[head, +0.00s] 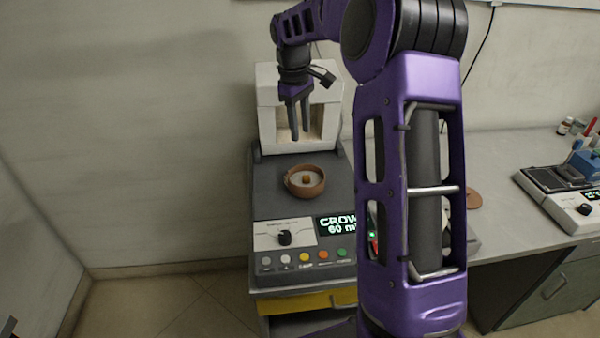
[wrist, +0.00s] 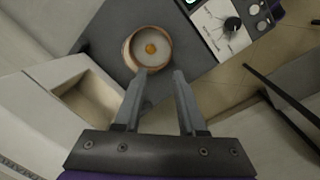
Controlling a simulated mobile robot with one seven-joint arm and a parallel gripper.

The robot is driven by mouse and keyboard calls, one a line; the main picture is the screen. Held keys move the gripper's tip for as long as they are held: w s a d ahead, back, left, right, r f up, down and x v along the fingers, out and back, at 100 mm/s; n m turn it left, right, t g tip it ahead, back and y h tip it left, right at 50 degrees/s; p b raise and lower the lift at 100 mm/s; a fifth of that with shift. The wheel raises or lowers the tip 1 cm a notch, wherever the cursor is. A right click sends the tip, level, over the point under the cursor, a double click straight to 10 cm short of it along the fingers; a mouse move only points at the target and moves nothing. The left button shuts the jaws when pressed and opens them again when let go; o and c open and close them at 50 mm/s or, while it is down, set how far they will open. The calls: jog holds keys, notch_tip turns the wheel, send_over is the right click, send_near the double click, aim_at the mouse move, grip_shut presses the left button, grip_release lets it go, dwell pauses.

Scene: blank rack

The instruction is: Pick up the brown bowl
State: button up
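The brown bowl (head: 305,188) stands upright on the dark top of a bench machine (head: 270,200) in the head view. Its inside is pale, with a small orange-brown thing in the middle. The bowl also shows in the wrist view (wrist: 127,52), beyond my fingertips and a little left of the gap between them. My gripper (head: 299,138) points down above and behind the bowl, in front of the white housing. In the wrist view my gripper (wrist: 162,74) has its two fingers apart with nothing between them. The left fingertip overlaps the bowl's near rim in the picture; I cannot tell whether they touch.
The machine's white housing (head: 266,110) with its recess stands behind the bowl. A front panel with a knob (head: 284,238), coloured buttons and a lit display is at the front. Another device (head: 570,195) stands at the right on the counter. A wall bounds the left.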

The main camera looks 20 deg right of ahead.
jog(key=a+y, duration=0.1)
send_near(295, 181)
jog(key=s, duration=0.2)
jog(key=s+a+f, duration=0.1)
jog(key=s, duration=0.1)
jog(key=shift+s+b, duration=0.1)
jog(key=shift+b, duration=0.3)
jog(key=shift+w+f, duration=0.2)
jog(key=shift+f, duration=2.55)
grip_shut()
